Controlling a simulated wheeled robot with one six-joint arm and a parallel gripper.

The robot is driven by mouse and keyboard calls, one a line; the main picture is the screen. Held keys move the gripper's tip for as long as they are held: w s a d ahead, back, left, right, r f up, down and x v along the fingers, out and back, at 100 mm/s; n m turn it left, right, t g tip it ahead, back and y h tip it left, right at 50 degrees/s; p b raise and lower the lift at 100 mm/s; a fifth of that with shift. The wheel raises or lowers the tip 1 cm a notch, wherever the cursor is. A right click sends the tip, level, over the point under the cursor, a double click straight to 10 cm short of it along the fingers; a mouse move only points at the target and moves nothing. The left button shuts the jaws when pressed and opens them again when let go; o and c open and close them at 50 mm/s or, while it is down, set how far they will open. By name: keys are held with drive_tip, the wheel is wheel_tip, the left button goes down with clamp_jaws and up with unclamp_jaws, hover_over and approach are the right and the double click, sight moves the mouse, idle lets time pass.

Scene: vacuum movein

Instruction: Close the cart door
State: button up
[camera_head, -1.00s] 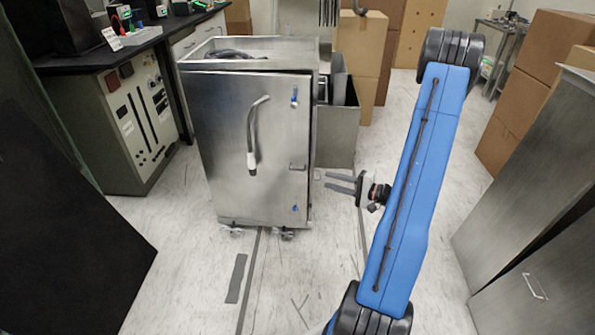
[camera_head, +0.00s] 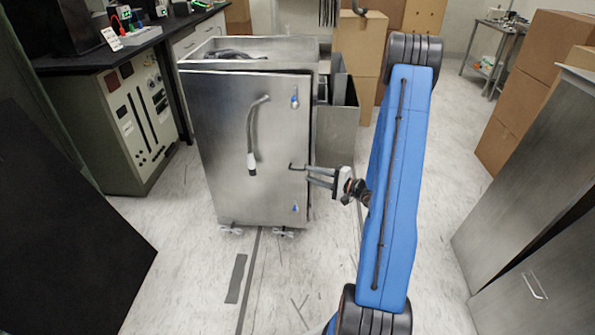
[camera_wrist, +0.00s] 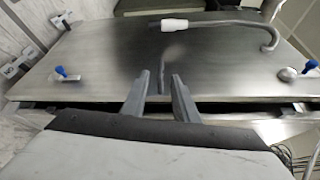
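The steel cart (camera_head: 250,53) stands on the floor left of my arm, with its door (camera_head: 225,140) facing me. The door is slightly ajar: a dark gap runs along its free edge, clearest in the wrist view (camera_wrist: 100,75). A small bar handle (camera_head: 297,167) sits near that edge and also shows in the wrist view (camera_wrist: 162,74). My gripper (camera_head: 308,175) is open at the handle. In the wrist view its fingertips (camera_wrist: 162,78) lie on either side of the handle. I cannot tell whether they touch it.
A long curved hose-like handle (camera_head: 254,130) and blue latches (camera_head: 295,97) are on the door. A black-topped bench (camera_head: 130,50) stands at left, a steel bin (camera_head: 338,130) behind the cart, and cardboard boxes (camera_head: 520,90) at right. The floor in front is clear.

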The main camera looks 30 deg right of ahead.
sight(298, 170)
drive_tip(key=x, duration=0.7)
drive_tip(key=shift+w+a, duration=0.1)
drive_tip(key=shift+w, duration=0.05)
clamp_jaws()
